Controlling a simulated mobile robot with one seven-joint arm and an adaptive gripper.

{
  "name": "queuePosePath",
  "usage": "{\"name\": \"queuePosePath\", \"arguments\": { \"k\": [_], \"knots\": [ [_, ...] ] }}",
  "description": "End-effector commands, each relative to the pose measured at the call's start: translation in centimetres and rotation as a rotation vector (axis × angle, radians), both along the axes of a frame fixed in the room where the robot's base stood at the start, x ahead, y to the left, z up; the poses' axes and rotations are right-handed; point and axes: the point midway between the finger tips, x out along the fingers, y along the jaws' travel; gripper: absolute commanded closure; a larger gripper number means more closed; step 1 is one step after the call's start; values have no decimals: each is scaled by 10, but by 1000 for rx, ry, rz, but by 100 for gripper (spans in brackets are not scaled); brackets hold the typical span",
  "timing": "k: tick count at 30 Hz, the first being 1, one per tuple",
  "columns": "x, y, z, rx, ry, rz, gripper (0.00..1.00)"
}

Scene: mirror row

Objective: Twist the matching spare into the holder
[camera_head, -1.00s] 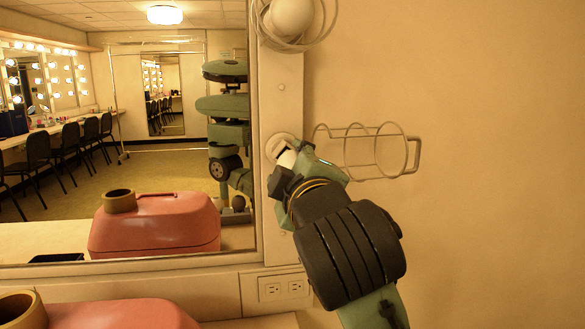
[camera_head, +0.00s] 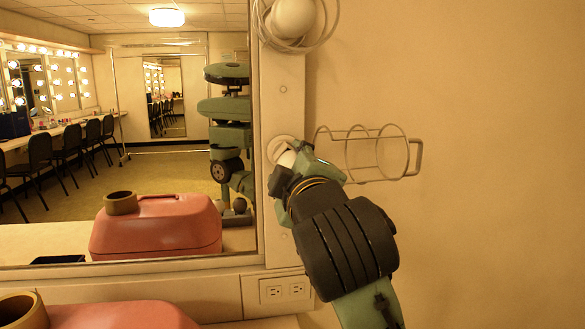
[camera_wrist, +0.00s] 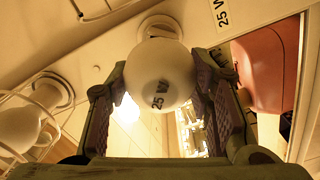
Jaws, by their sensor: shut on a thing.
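A white bulb marked "25 W" (camera_wrist: 157,75) is between the two fingers of my gripper (camera_wrist: 160,100) in the wrist view. My gripper is shut on its globe. The bulb's base end points at the round white holder (camera_wrist: 160,27) on the mirror frame and overlaps it in the picture. I cannot tell how far it is seated. In the head view my gripper (camera_head: 289,172) is at the holder (camera_head: 281,149), and only a small part of the bulb (camera_head: 288,159) shows. A "25 W" label (camera_wrist: 222,14) is on the frame beside the holder.
A wire guard (camera_head: 375,155) stands swung open right of the holder. Another caged bulb (camera_head: 294,18) is above. A red case (camera_head: 100,315) with a tan ring (camera_head: 22,308) stands at lower left, reflected in the mirror (camera_head: 60,225). An outlet (camera_head: 276,291) is below. The right wall is bare.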

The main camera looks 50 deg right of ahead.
Motion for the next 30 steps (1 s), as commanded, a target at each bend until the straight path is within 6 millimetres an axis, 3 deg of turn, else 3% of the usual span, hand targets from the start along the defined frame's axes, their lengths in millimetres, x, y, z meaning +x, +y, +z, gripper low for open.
{"name": "queuePosePath", "arguments": {
  "k": [30],
  "knots": [
    [9,-8,0,-1,-1,0,73]
  ]
}}
